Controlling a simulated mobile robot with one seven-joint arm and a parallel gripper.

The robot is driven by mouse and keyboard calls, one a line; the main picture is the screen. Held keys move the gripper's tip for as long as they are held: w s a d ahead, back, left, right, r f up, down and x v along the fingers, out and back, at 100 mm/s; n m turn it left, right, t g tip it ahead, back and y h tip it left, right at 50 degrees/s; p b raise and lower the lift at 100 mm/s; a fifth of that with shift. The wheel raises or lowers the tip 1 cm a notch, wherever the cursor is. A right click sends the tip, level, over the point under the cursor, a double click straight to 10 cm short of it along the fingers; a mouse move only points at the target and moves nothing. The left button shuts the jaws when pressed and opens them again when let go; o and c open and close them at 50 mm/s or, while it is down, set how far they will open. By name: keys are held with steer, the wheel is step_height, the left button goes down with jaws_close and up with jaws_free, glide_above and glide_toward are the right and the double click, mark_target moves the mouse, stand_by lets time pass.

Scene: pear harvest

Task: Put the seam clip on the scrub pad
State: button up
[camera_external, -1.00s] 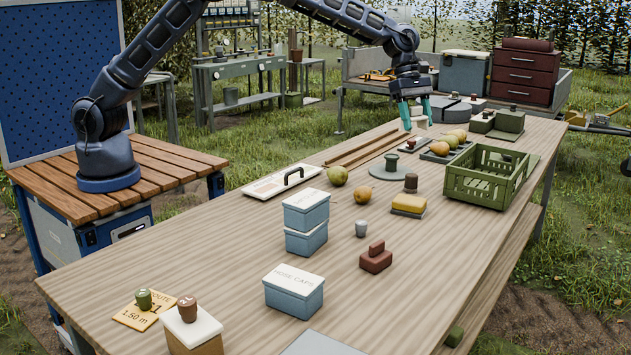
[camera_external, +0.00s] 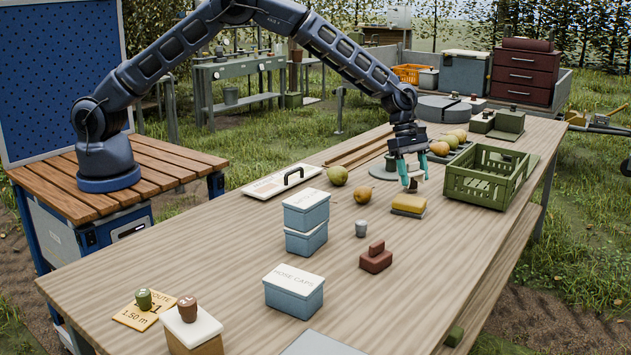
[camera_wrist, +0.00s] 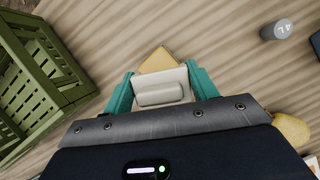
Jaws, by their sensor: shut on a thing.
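My gripper (camera_external: 414,174) is shut on a pale cream block with a raised ridge, which I take to be the seam clip (camera_wrist: 162,90). In the wrist view it sits between the teal fingers. The scrub pad, a yellow block (camera_external: 408,205), lies on the table just in front of and below my gripper in the external view. In the wrist view a corner of the yellow pad (camera_wrist: 158,60) shows beyond the clip, which hides the rest. The clip appears held above the table; its exact gap to the pad cannot be told.
A green crate (camera_external: 490,178) stands to the right, close by. A small grey cup (camera_external: 361,229) and a red-brown handled block (camera_external: 376,258) lie nearer the camera. Pears (camera_external: 363,194) lie to the left. Blue boxes (camera_external: 305,236) stand further left.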

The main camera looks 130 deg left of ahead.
steer(key=shift+f, duration=2.2)
steer(key=o, duration=1)
steer(key=shift+f, duration=0.1)
steer(key=shift+c, duration=0.2)
